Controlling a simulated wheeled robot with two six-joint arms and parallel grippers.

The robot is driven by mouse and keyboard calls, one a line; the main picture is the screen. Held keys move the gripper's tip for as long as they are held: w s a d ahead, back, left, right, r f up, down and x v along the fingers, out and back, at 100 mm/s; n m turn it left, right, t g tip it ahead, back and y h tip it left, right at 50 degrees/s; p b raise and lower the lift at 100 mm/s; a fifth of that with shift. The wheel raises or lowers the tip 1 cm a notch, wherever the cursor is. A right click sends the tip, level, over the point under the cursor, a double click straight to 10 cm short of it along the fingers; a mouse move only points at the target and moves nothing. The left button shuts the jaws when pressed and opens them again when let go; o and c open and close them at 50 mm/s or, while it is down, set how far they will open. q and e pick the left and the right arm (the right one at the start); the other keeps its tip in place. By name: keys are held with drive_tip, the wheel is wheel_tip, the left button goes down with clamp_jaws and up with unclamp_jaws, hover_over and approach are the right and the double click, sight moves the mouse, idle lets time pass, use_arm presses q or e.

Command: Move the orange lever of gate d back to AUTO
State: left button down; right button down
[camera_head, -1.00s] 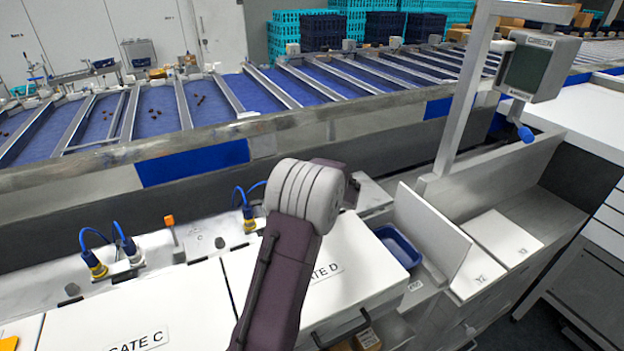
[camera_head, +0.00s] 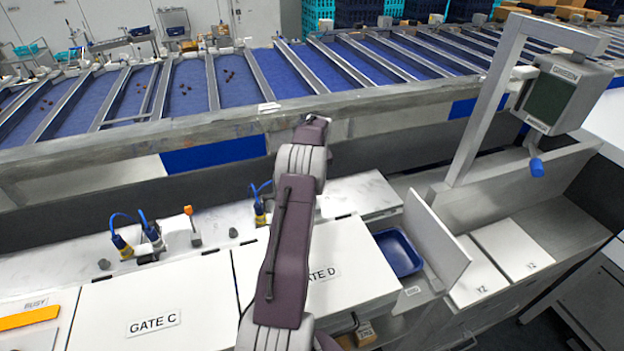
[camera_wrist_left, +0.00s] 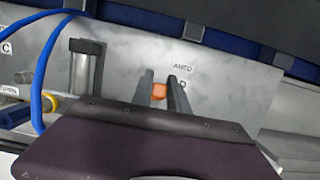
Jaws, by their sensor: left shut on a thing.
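The orange lever of gate D (camera_wrist_left: 158,92) shows in the left wrist view, between the two fingers of my left gripper (camera_wrist_left: 161,88). The gripper is shut on it. The AUTO mark (camera_wrist_left: 184,66) is just beyond and to the right of the fingers, on the grey panel (camera_wrist_left: 225,90), with a letter D partly visible below it. In the head view my arm hides this lever and the gripper. The white gate D lid (camera_head: 360,255) lies under the arm. My right gripper is in neither view.
Another orange-tipped lever (camera_head: 189,211) stands behind the gate C lid (camera_head: 150,290). Blue cables with yellow connectors (camera_head: 122,245) stand beside it. A grey cylinder (camera_wrist_left: 83,68) is left of the fingers. A blue tray (camera_head: 398,250) and an upright white panel (camera_head: 435,240) are on the right.

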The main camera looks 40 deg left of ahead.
use_arm(q)
drive_tip(key=shift+w+a+f+h, duration=0.1)
drive_tip(key=shift+a+f+h, duration=0.15)
drive_tip(key=shift+h, duration=0.05)
drive_tip(key=shift+g, duration=0.3)
idle(0.3)
drive_tip(key=c, duration=1.3)
unclamp_jaws()
drive_tip(key=shift+a+f, duration=0.1)
drive_tip(key=shift+w, duration=0.1)
drive_tip(key=r, duration=0.3)
drive_tip(key=d+r, duration=0.1)
drive_tip(key=r, duration=0.5)
drive_tip(key=shift+s+d, duration=0.15)
drive_tip(key=shift+s, duration=0.25)
